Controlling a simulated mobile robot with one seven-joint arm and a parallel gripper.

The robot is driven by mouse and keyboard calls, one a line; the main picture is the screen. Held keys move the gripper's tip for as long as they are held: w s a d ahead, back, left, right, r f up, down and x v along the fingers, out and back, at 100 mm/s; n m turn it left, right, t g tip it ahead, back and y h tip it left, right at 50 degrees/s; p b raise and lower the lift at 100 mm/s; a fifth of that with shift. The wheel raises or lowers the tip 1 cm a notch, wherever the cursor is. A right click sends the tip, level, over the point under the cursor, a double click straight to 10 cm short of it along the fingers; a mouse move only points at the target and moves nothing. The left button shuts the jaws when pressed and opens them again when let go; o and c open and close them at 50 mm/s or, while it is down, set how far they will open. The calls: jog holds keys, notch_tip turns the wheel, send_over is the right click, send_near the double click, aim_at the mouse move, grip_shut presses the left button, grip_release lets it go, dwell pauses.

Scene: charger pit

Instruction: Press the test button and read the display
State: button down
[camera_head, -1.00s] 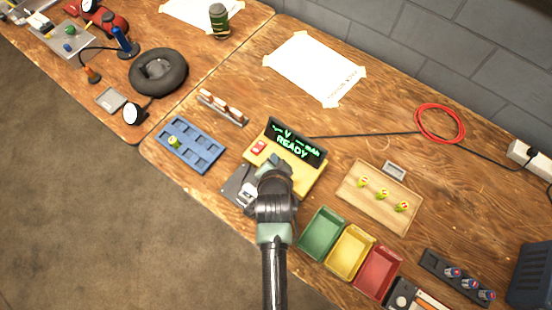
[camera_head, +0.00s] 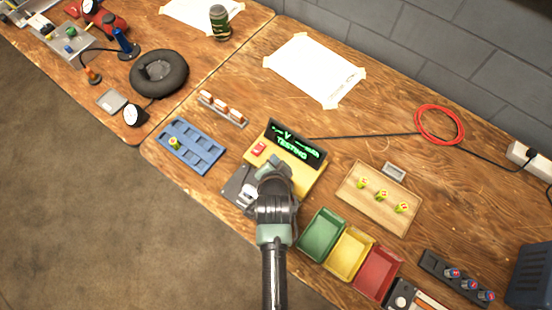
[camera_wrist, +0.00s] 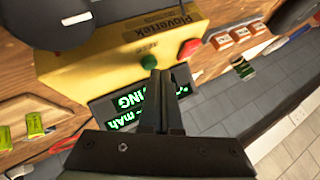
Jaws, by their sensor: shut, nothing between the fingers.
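The yellow tester (camera_head: 310,180) stands on the wooden bench; it also shows upside down in the wrist view (camera_wrist: 100,55). Its black display (camera_head: 297,145) reads "TESTING" in green, with dashes beside V and mAh. In the wrist view the display (camera_wrist: 130,105) is partly covered by my fingers. A green button (camera_wrist: 148,61) sits right at my fingertips, partly hidden; whether they touch it I cannot tell. A red button (camera_wrist: 188,48) lies beside it. My gripper (camera_wrist: 160,75) is shut and empty over the tester's top. In the head view my wrist hides the fingertips.
Green (camera_head: 322,233), yellow (camera_head: 350,250) and red (camera_head: 378,272) trays stand right of my arm. A wooden board (camera_head: 350,190) with small cells lies beyond them. A blue tray (camera_head: 205,155) is at left. A black cable (camera_head: 370,134) runs behind the tester.

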jog(key=shift+r, duration=0.5)
jog(key=shift+p, duration=0.3)
notch_tip(320, 180, up, 5)
jog(key=p, duration=0.4)
jog(key=shift+p, duration=0.3)
